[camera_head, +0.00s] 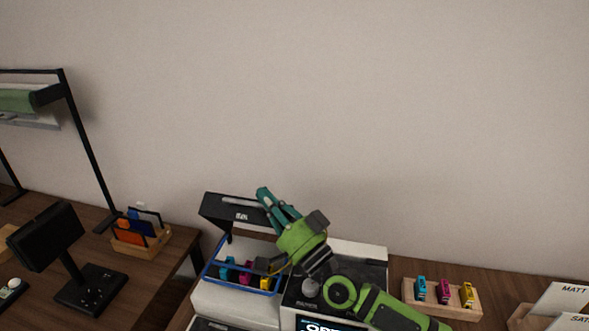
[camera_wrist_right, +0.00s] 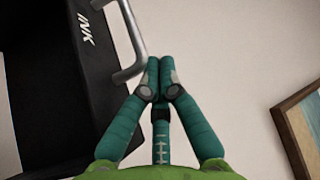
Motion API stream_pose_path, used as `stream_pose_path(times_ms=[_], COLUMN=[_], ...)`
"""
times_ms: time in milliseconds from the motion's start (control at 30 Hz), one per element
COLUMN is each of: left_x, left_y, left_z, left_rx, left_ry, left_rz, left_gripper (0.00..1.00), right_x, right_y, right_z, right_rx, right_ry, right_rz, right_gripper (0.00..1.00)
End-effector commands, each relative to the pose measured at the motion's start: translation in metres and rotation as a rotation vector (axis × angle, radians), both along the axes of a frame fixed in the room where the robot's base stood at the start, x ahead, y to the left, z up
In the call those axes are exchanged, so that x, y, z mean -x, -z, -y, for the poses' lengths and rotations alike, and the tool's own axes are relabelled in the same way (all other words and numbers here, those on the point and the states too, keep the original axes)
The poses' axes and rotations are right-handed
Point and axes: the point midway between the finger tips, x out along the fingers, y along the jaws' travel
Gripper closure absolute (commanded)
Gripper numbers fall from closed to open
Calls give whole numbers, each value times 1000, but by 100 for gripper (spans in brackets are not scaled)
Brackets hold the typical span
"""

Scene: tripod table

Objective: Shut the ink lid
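The dark ink lid (camera_head: 225,211) stands raised and tilted at the back of the white printer (camera_head: 236,307). In the right wrist view the lid (camera_wrist_right: 60,85) fills the left side, with "INK" lettering and a grey bar handle (camera_wrist_right: 131,48). Below the lid, the blue-framed ink bay (camera_head: 210,272) is open and holds coloured cartridges. My right gripper (camera_head: 264,194) is at the lid's right end. Its teal fingertips (camera_wrist_right: 160,66) are together with nothing visible between them, just right of the handle; I cannot tell whether they touch it. My left gripper is not in view.
A wooden holder (camera_head: 440,307) with three coloured cartridges stands right of the printer. Card stands marked "MATT" (camera_head: 566,297) are at far right. A black monitor (camera_head: 45,237) and a card rack (camera_head: 140,247) are on the left table. Above the printer is bare wall.

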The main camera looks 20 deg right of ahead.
Motion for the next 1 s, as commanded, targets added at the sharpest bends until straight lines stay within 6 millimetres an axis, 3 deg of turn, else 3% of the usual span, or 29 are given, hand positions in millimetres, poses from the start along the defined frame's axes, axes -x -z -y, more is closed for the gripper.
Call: stream_pose_path(times_ms=[33, 100, 500, 800, 1000], left_x=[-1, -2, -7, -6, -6], left_y=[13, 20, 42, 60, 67], left_z=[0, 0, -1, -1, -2], left_rx=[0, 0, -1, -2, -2], left_ry=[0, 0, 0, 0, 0], left_rz=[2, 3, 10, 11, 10], left_gripper=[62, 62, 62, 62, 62], right_x=[9, 21, 76, 97, 103], right_y=[12, 19, 69, 106, 118], right_z=[-6, -14, -51, -66, -70], right_rx=[28, 66, 56, 57, 58], right_ry=[-2, -2, 0, 0, 1], right_rz=[38, 93, 81, 81, 81], right_gripper=[100, 100, 100, 100, 100])
